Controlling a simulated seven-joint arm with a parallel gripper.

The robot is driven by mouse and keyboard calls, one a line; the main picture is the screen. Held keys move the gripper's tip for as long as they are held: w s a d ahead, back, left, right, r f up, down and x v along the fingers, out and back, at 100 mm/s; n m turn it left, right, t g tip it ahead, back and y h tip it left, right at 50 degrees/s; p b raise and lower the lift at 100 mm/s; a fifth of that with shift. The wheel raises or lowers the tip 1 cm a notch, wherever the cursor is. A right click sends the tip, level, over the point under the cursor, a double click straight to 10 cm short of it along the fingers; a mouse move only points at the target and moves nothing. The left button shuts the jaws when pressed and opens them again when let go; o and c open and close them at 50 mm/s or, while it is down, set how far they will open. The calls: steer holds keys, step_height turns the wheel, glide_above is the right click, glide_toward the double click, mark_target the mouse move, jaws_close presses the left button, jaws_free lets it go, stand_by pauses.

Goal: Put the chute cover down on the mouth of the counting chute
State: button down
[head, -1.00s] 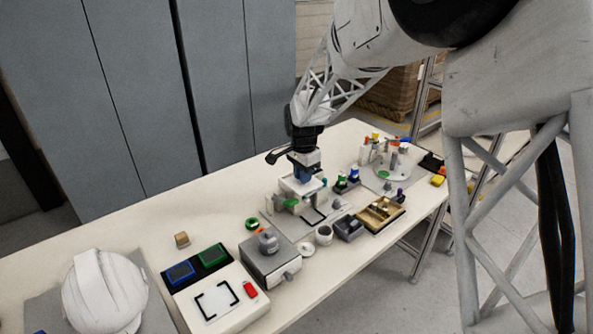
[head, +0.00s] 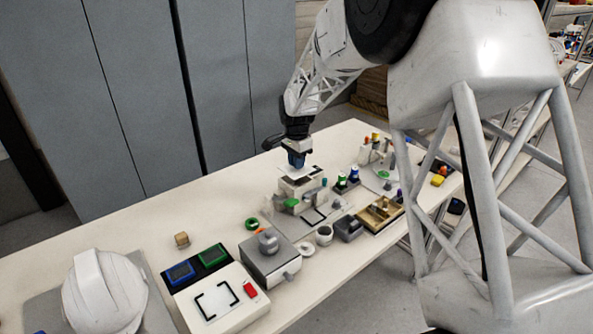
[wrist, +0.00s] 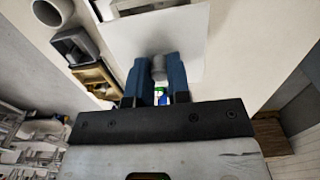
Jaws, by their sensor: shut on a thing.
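My gripper (head: 297,163) is shut on the grey knob (wrist: 158,68) of a flat white plate, which I take to be the chute cover (wrist: 125,30). In the head view the cover (head: 311,170) shows as a thin pale edge under the fingers. A pale box-shaped stand, apparently the counting chute (head: 298,187), is just below it. The cover looks held above the stand, with a small gap. The chute's mouth is mostly hidden, so I cannot tell how well the cover lines up with it.
A green round part (head: 291,203) sits at the stand's front. To its right are green and blue bottles (head: 347,179), a grey bin (head: 348,228) and a tan divided tray (head: 380,214). A grey box (head: 270,258) and white helmet (head: 103,292) lie left. The back table edge is clear.

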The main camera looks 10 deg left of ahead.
steer(key=shift+f, duration=1.75)
steer(key=shift+f, duration=0.1)
steer(key=c, duration=1.1)
jaws_free()
step_height(320, 180, up, 12)
steer(key=shift+r, duration=0.1)
